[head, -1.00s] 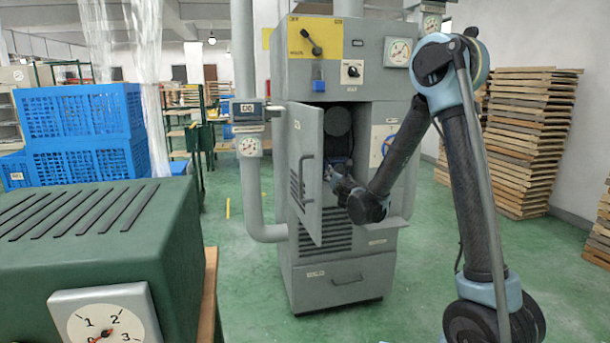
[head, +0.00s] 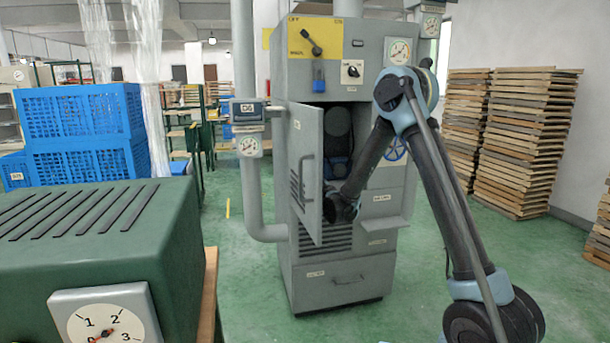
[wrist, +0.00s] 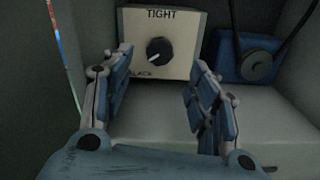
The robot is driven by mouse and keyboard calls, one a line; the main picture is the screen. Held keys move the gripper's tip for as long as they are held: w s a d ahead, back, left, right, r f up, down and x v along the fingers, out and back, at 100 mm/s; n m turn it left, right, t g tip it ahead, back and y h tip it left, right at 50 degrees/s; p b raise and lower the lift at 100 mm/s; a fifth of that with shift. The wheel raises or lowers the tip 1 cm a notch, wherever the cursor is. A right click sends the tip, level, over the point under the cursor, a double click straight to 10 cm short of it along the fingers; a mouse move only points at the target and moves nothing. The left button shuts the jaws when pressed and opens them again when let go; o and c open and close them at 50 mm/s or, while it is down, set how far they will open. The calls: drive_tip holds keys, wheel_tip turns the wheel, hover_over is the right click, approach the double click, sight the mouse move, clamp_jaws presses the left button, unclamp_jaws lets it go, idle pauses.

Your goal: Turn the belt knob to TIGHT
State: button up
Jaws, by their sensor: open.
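The belt knob (wrist: 159,51) is a round black dial on a pale plate (wrist: 182,60) inside the cabinet. In the wrist view TIGHT is printed above it and a partly hidden word, ending like "LACK", at lower left. A light mark on the knob points toward the lower left. My gripper (wrist: 160,75) is open and empty, with its blue-grey fingers on either side below the plate. The knob shows between and beyond the fingertips, apart from them. In the head view my gripper is hidden behind my arm and the cabinet door (head: 307,180).
The grey cabinet (head: 345,275) has its door swung open on the left of the opening. A blue unit with a round black part (wrist: 258,68) sits right of the plate, with a cable above. A shelf (head: 380,222) juts out on the right.

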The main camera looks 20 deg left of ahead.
drive_tip(key=x, duration=0.8)
drive_tip(key=shift+w+a, duration=0.1)
drive_tip(key=shift+w, duration=0.2)
drive_tip(key=c, duration=1.1)
drive_tip(key=shift+o, duration=0.2)
drive_tip(key=shift+a, duration=0.15)
